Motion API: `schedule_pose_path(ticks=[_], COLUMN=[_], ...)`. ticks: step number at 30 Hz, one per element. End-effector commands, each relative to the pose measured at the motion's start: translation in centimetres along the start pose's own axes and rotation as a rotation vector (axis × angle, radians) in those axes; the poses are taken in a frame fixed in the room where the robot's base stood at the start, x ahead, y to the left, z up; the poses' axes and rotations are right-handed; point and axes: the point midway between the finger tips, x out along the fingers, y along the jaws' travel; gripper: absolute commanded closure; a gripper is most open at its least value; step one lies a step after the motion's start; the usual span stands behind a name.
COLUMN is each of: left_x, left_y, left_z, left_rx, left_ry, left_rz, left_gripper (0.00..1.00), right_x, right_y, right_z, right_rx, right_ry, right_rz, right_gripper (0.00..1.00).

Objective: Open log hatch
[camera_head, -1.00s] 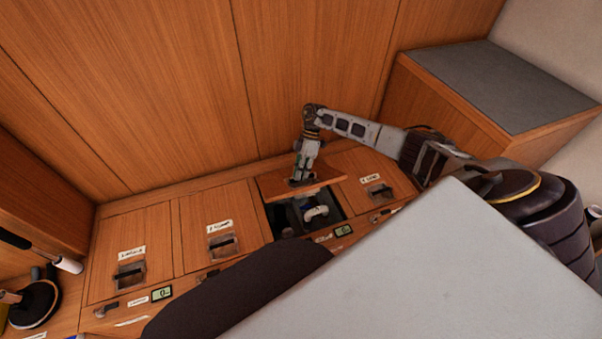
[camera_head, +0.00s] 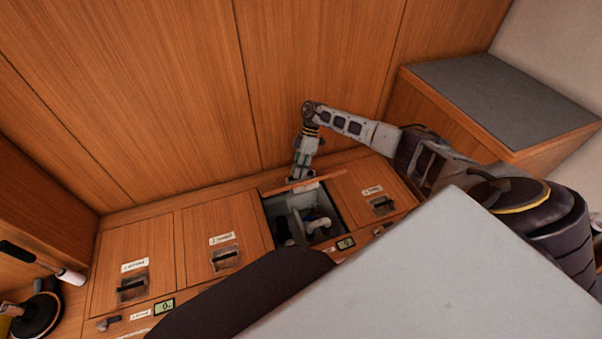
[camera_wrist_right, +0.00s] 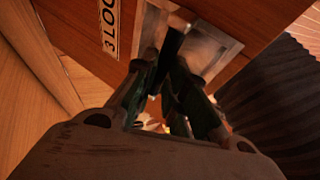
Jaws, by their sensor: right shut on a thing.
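The log hatch lid (camera_head: 302,186) stands raised at the back of its opening, seen nearly edge-on in the head view. In the right wrist view its label (camera_wrist_right: 108,28) reads "3 LO", with the rest cut off, and its metal recess plate (camera_wrist_right: 208,50) with a dark handle bar (camera_wrist_right: 173,42) shows. My right gripper (camera_head: 301,177) is shut on the handle, which lies between its fingertips (camera_wrist_right: 173,65). The open well (camera_head: 288,206) below shows grey walls and a white pipe fitting (camera_head: 318,223). My left gripper is not in view.
Closed hatches labelled 1 (camera_head: 132,283) and 2 (camera_head: 218,236) lie to the left, another (camera_head: 370,200) to the right. Wooden panels (camera_head: 190,90) rise behind. A grey-topped cabinet (camera_head: 500,90) stands right. A black-handled tool (camera_head: 40,262) is at far left.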

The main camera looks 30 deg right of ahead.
Motion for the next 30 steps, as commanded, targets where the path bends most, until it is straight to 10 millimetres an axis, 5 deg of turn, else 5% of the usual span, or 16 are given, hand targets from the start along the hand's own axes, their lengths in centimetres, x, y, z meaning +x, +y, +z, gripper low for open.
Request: schedule_pose_path(ticks=[20,21,25,30], left_x=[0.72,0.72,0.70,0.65], left_y=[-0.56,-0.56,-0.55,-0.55], left_z=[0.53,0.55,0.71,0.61], left_rx=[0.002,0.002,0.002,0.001], left_ry=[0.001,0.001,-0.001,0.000], left_rz=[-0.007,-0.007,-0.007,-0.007], left_gripper=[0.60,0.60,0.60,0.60], right_x=[-0.24,-0.23,-0.25,-0.35], right_y=[0.53,0.53,0.48,0.42], right_z=[0.09,0.10,0.06,-0.04], right_rx=[0.003,0.003,0.003,0.002], right_ry=[-0.005,-0.005,-0.005,-0.003], right_rz=[0.009,0.008,0.007,0.005], right_gripper=[1.00,0.84,0.67,0.65])
